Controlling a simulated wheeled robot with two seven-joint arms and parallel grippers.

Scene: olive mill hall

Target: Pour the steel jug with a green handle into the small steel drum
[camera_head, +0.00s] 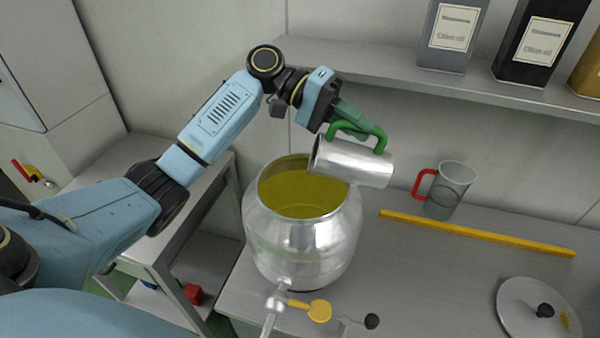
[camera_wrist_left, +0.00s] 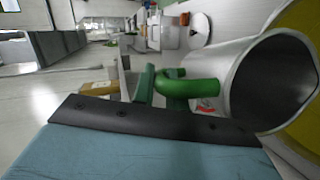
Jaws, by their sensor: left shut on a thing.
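The steel jug with a green handle (camera_head: 352,162) is tipped onto its side, its mouth facing left over the right part of the drum's opening. The small steel drum (camera_head: 300,240) stands upright on the bench with yellow-green oil inside. My left gripper (camera_head: 345,118) is shut on the jug's green handle, above the drum's right rim. In the left wrist view the jug (camera_wrist_left: 235,75) shows its open mouth, dark inside, and no stream is visible. The gripper's fingers (camera_wrist_left: 160,88) show beside the green handle. My right gripper is not in view.
A clear jug with a red handle (camera_head: 447,190) stands at right behind a yellow bar (camera_head: 480,234). A round lid (camera_head: 535,308) lies at front right. A tap (camera_head: 277,300) sticks out of the drum's front. Oil tins (camera_head: 452,35) stand on the shelf above.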

